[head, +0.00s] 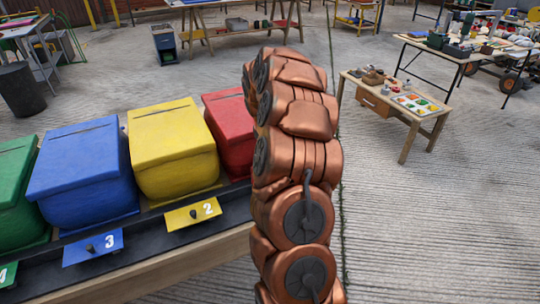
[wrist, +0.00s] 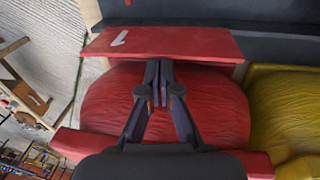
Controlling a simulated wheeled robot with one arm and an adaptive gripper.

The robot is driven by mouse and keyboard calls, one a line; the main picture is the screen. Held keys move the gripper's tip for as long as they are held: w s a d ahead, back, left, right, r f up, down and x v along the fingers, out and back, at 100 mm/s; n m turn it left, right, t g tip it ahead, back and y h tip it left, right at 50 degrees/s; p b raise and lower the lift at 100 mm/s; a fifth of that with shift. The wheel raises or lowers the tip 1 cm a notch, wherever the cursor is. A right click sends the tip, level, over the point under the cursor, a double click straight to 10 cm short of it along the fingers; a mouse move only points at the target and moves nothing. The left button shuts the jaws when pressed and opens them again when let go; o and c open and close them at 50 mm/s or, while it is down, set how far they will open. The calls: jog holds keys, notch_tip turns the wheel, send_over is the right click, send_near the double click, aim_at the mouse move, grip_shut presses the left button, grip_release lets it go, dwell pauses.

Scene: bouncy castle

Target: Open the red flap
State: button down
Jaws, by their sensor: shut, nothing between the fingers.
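The red flap (wrist: 185,42), a flat plate marked with a white 1, lies across the upper part of the wrist view along the edge of a red box (wrist: 215,105). The box also shows in the head view (head: 228,122), partly behind my arm. The flap is hidden by my arm there.
Yellow (head: 172,140), blue (head: 83,165) and green (head: 14,195) boxes stand left of the red one in a dark tray. A wooden table (head: 425,127) stands at right on open floor.

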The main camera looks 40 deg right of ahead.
notch_tip(320, 180, up, 13)
jog(key=s+a, duration=0.1)
jog(key=a, duration=0.1)
jog(key=shift+s+a, duration=0.4)
jog(key=s+a+n, duration=0.1)
jog(key=s+a, duration=0.2)
jog(key=a, duration=0.4)
jog(key=s+a+n+y, duration=0.1)
jog(key=s+a, duration=0.2)
jog(key=a, duration=0.5)
jog(key=s+a+n, duration=0.1)
jog(key=s+a, duration=0.2)
jog(key=a, duration=0.4)
jog(key=s+a+f+n+g, duration=0.1)
jog(key=s+a+f, duration=0.1)
jog(key=s+a, duration=0.6)
jog(key=s+a+f+g, duration=0.15)
jog(key=s+a, duration=0.25)
jog(key=s, duration=0.8)
jog(key=s+p+v, duration=0.2)
jog(key=p+v, duration=0.9)
jog(key=p, duration=0.1)
jog(key=shift+s+d+r+t+y, duration=0.35)
jog(key=shift+d+r+y, duration=0.1)
jog(key=shift+r, duration=0.25)
